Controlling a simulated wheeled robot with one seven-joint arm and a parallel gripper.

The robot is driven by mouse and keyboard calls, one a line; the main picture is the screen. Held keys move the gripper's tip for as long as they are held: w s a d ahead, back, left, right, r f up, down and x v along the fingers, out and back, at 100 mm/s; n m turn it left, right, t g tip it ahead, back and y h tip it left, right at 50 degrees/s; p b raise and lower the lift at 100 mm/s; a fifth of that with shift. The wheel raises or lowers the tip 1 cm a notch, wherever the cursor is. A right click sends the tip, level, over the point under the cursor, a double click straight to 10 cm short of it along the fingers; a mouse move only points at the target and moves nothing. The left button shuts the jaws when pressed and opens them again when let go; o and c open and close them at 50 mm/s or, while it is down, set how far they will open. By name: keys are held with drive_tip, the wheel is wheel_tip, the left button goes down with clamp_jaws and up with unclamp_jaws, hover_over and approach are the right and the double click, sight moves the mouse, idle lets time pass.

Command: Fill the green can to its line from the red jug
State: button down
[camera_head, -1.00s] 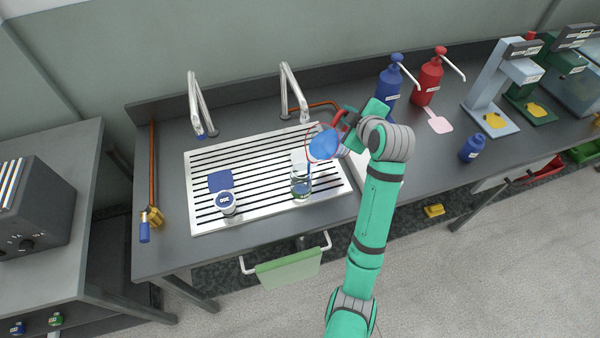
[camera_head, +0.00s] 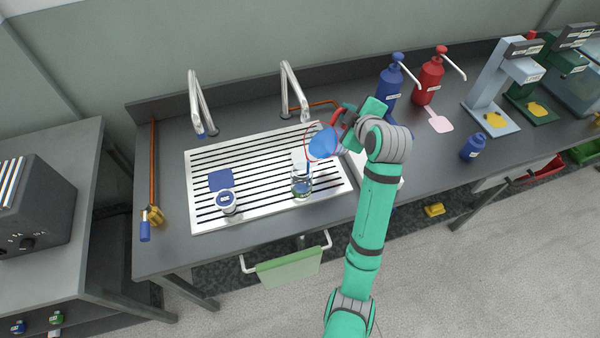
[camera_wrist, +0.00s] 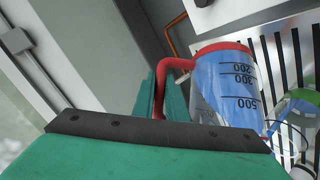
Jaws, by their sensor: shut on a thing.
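My gripper (camera_head: 347,122) is shut on the handle of the red jug (camera_head: 325,143), above the right side of the drain rack. The jug is clear with red trim and blue liquid inside, and it is tilted. The wrist view shows its red handle between my fingers (camera_wrist: 158,95) and the marks 200, 300 and 500 on the jug (camera_wrist: 225,85). A clear can (camera_head: 301,183) stands upright on the rack just below and left of the jug. A green-edged part with blue shows beyond the jug in the wrist view (camera_wrist: 296,103). A thin blue streak shows between jug and can; the can's line is not readable.
The slatted rack (camera_head: 255,208) also holds a white labelled cup (camera_head: 227,204) and a blue pad (camera_head: 220,180). Two taps (camera_head: 293,90) stand behind. Blue (camera_head: 390,80) and red (camera_head: 428,80) pump bottles stand at the back right.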

drive_tip(key=shift+a+r, duration=0.2)
drive_tip(key=shift+a, duration=0.4)
drive_tip(key=shift+w+d+r, duration=0.1)
drive_tip(key=shift+d, duration=0.15)
drive_tip(key=shift+a, duration=0.1)
drive_tip(key=shift+a, duration=0.1)
drive_tip(key=shift+r, duration=0.1)
drive_tip(key=shift+s+d, duration=0.2)
drive_tip(key=shift+d, duration=0.1)
drive_tip(key=shift+a+r+t, duration=0.1)
drive_tip(key=shift+a+t, duration=0.05)
drive_tip(key=shift+t, duration=0.15)
